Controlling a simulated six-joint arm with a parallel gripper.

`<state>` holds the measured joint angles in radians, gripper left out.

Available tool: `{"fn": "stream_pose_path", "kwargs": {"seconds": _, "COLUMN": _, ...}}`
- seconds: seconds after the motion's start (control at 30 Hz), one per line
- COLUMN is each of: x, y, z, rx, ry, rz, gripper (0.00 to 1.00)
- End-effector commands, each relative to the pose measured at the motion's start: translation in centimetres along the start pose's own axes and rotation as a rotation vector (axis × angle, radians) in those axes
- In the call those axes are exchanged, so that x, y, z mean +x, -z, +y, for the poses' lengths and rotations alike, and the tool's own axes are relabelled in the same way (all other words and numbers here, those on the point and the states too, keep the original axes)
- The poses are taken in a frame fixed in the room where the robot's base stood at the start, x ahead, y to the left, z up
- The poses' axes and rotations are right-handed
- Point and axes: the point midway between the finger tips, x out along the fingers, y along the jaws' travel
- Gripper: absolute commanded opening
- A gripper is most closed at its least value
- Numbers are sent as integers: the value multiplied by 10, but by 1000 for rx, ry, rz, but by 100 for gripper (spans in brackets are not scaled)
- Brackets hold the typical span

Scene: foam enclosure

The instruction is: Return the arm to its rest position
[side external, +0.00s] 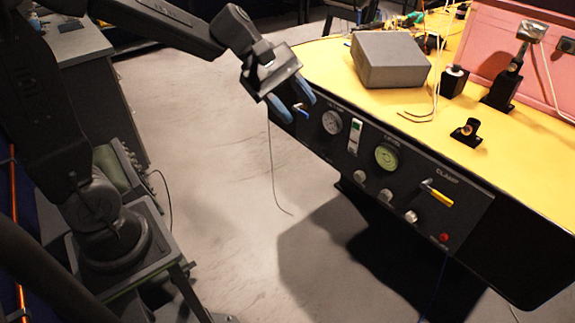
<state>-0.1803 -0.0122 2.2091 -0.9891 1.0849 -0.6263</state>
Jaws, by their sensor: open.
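My gripper (292,108) is in the upper middle of the side external view, at the end of my raised dark arm. Its two blue-grey fingers are apart and point down, with nothing visible between them. It is at the left end of a black control panel (345,170), close to a small lever with a blue tip (300,110). I cannot tell whether a finger touches the lever or the panel. The lower arm and base stand at the left of the view.
The panel carries a gauge (332,122), a green dial (386,156), several knobs, a yellow-handled lever (440,196) and a red button (444,237). A grey box (390,60) sits on the yellow tabletop (500,150). The floor (215,150) between base and panel is open; a thin cable hangs there.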

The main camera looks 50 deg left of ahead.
Motion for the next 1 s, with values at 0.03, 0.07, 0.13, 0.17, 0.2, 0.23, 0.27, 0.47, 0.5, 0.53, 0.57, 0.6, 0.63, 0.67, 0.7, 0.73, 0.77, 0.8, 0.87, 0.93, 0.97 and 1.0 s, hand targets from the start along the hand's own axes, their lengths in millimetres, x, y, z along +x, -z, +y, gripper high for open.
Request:
{"fn": "stream_pose_path", "kwargs": {"seconds": 0.03, "x": -5, "y": -14, "z": -19, "rx": 159, "ry": 38, "rz": 69, "gripper": 45}}
{"fn": "stream_pose_path", "kwargs": {"seconds": 0.07, "x": -8, "y": -18, "z": -30, "rx": 251, "ry": 63, "rz": 111, "gripper": 45}}
{"fn": "stream_pose_path", "kwargs": {"seconds": 0.13, "x": -14, "y": -26, "z": -55, "rx": 465, "ry": 125, "rz": 208, "gripper": 45}}
{"fn": "stream_pose_path", "kwargs": {"seconds": 0.17, "x": -17, "y": -28, "z": -66, "rx": 556, "ry": 153, "rz": 249, "gripper": 45}}
{"fn": "stream_pose_path", "kwargs": {"seconds": 0.2, "x": -22, "y": -30, "z": -79, "rx": 676, "ry": 190, "rz": 305, "gripper": 45}}
{"fn": "stream_pose_path", "kwargs": {"seconds": 0.23, "x": -25, "y": -30, "z": -88, "rx": 764, "ry": 219, "rz": 347, "gripper": 45}}
{"fn": "stream_pose_path", "kwargs": {"seconds": 0.27, "x": -29, "y": -31, "z": -97, "rx": 851, "ry": 248, "rz": 388, "gripper": 45}}
{"fn": "stream_pose_path", "kwargs": {"seconds": 0.47, "x": -52, "y": -23, "z": -137, "rx": 1294, "ry": 422, "rz": 616, "gripper": 45}}
{"fn": "stream_pose_path", "kwargs": {"seconds": 0.5, "x": -56, "y": -21, "z": -141, "rx": 1349, "ry": 449, "rz": 647, "gripper": 45}}
{"fn": "stream_pose_path", "kwargs": {"seconds": 0.53, "x": -58, "y": -20, "z": -144, "rx": 1385, "ry": 466, "rz": 667, "gripper": 45}}
{"fn": "stream_pose_path", "kwargs": {"seconds": 0.57, "x": -60, "y": -19, "z": -146, "rx": 1413, "ry": 480, "rz": 684, "gripper": 45}}
{"fn": "stream_pose_path", "kwargs": {"seconds": 0.6, "x": -62, "y": -18, "z": -148, "rx": 1443, "ry": 496, "rz": 700, "gripper": 45}}
{"fn": "stream_pose_path", "kwargs": {"seconds": 0.63, "x": -63, "y": -18, "z": -149, "rx": 1458, "ry": 505, "rz": 710, "gripper": 45}}
{"fn": "stream_pose_path", "kwargs": {"seconds": 0.67, "x": -64, "y": -17, "z": -150, "rx": 1469, "ry": 512, "rz": 716, "gripper": 45}}
{"fn": "stream_pose_path", "kwargs": {"seconds": 0.7, "x": -64, "y": -17, "z": -150, "rx": 1478, "ry": 517, "rz": 721, "gripper": 45}}
{"fn": "stream_pose_path", "kwargs": {"seconds": 0.73, "x": -64, "y": -16, "z": -150, "rx": 1482, "ry": 520, "rz": 722, "gripper": 45}}
{"fn": "stream_pose_path", "kwargs": {"seconds": 0.77, "x": -64, "y": -16, "z": -150, "rx": 1483, "ry": 521, "rz": 723, "gripper": 45}}
{"fn": "stream_pose_path", "kwargs": {"seconds": 0.8, "x": -64, "y": -16, "z": -150, "rx": 1482, "ry": 521, "rz": 722, "gripper": 45}}
{"fn": "stream_pose_path", "kwargs": {"seconds": 0.87, "x": -64, "y": -16, "z": -150, "rx": 1481, "ry": 521, "rz": 722, "gripper": 45}}
{"fn": "stream_pose_path", "kwargs": {"seconds": 0.93, "x": -64, "y": -16, "z": -150, "rx": 1480, "ry": 520, "rz": 721, "gripper": 45}}
{"fn": "stream_pose_path", "kwargs": {"seconds": 0.97, "x": -64, "y": -16, "z": -150, "rx": 1479, "ry": 520, "rz": 721, "gripper": 45}}
{"fn": "stream_pose_path", "kwargs": {"seconds": 1.0, "x": -64, "y": -16, "z": -150, "rx": 1479, "ry": 520, "rz": 721, "gripper": 45}}
